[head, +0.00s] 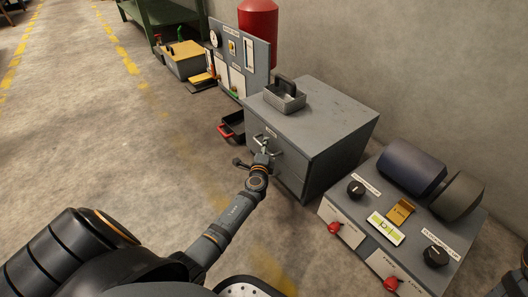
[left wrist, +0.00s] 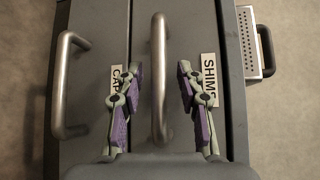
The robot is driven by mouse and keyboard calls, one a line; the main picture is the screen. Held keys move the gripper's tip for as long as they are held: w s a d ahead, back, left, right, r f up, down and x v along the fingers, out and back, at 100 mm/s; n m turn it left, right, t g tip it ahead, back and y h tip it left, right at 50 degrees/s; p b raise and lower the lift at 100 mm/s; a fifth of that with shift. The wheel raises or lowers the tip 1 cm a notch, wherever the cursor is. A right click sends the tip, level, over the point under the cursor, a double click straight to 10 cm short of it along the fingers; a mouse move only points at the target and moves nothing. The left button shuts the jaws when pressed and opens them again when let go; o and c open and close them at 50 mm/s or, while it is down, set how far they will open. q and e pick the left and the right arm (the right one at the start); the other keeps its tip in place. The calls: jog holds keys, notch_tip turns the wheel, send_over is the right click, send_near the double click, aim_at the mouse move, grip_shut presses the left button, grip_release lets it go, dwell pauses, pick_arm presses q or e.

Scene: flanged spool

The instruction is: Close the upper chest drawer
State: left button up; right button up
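The grey chest (head: 322,118) stands against the wall, with its drawer front facing my left gripper (head: 262,160). In the left wrist view the chest appears turned sideways, its top to the right. The upper drawer (left wrist: 183,35) has a label reading SHIMS and a metal bar handle (left wrist: 159,80). The lower drawer (left wrist: 98,50) has a partly hidden label starting CAP and its own handle (left wrist: 62,85). My left gripper (left wrist: 155,95) is open, its fingers on either side of the upper handle. Contact is unclear. The upper drawer looks nearly flush; any small gap is unclear. My right gripper is not in view.
A small grey tray with a black handle (head: 285,96) sits on the chest top. A control box (head: 400,225) with knobs, red valves and dark cylinders stands at right. A dark bin with a red handle (head: 230,128) lies behind the chest. The floor at left is clear.

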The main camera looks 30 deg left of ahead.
pick_arm(q)
jog(key=v, duration=1.1)
jog(key=shift+s+d, duration=0.15)
jog(key=shift+s, duration=0.15)
